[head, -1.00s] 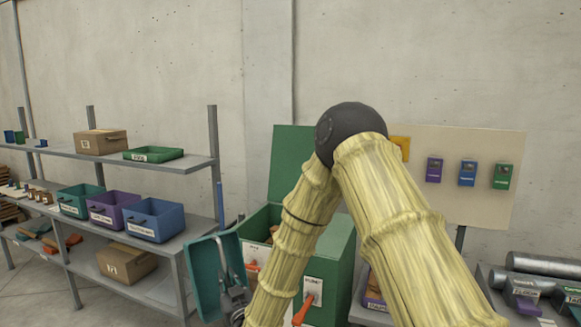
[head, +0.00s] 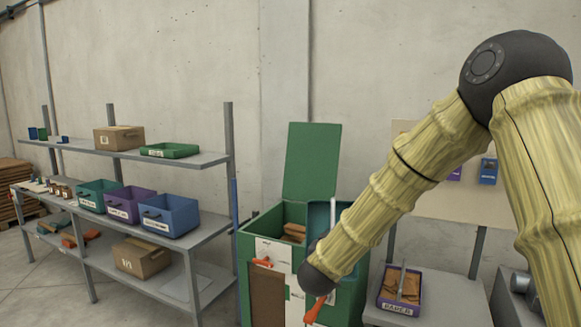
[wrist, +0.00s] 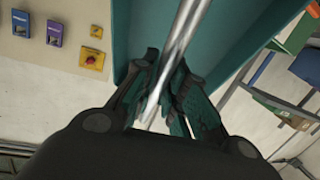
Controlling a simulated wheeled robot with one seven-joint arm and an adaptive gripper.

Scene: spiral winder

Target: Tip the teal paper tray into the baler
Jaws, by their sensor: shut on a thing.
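The teal tray (head: 318,213) is in the air at the right part of the baler's opening, partly hidden by my arm. It looks steeply tilted, and I cannot tell whether paper is in it. My gripper (wrist: 165,98) is shut on the tray's silver bar handle (wrist: 182,38), with the teal tray wall (wrist: 137,25) behind it in the wrist view. In the head view my gripper is hidden behind my arm. The green baler (head: 262,222) stands with its lid (head: 311,162) raised. Brown material (head: 294,232) shows inside its opening.
A purple tray (head: 400,304) with brown contents sits on a grey stand right of the baler. An orange lever (head: 315,310) is on the baler's front. A shelf (head: 205,250) with bins and boxes stands on the left. Bare floor lies between shelf and baler.

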